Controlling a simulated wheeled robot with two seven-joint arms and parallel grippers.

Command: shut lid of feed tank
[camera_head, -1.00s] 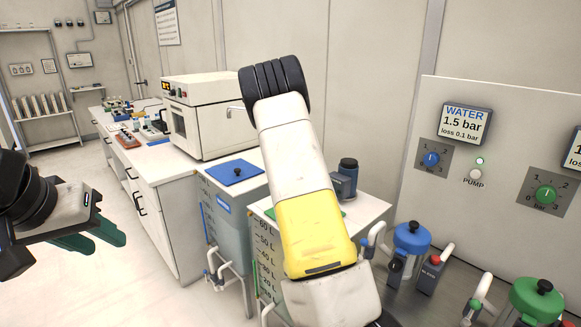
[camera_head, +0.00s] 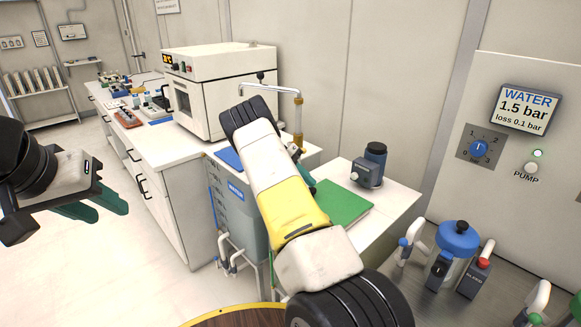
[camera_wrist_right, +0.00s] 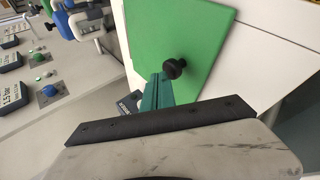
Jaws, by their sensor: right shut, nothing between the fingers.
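The feed tank's green lid (camera_head: 345,203) lies about flat on the near white-topped tank, partly behind my right arm. I cannot tell if it is fully seated. In the right wrist view the green lid (camera_wrist_right: 180,35) carries a black knob (camera_wrist_right: 174,68). My right gripper (camera_wrist_right: 160,78) is shut and empty, its green fingertips over the lid beside the knob; I cannot tell if they touch. In the head view my right arm mostly hides this gripper (camera_head: 308,182). My left gripper (camera_head: 112,210) is open and empty at the left, away from the tanks.
A second tank with a blue lid (camera_head: 229,158) stands behind the arm. A grey-blue motor unit (camera_head: 370,168) sits on the white top beside the green lid. A bent pipe (camera_head: 297,105) rises behind. A blue-capped vessel (camera_head: 456,242) stands at right. A round wooden top (camera_head: 235,318) is in front.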

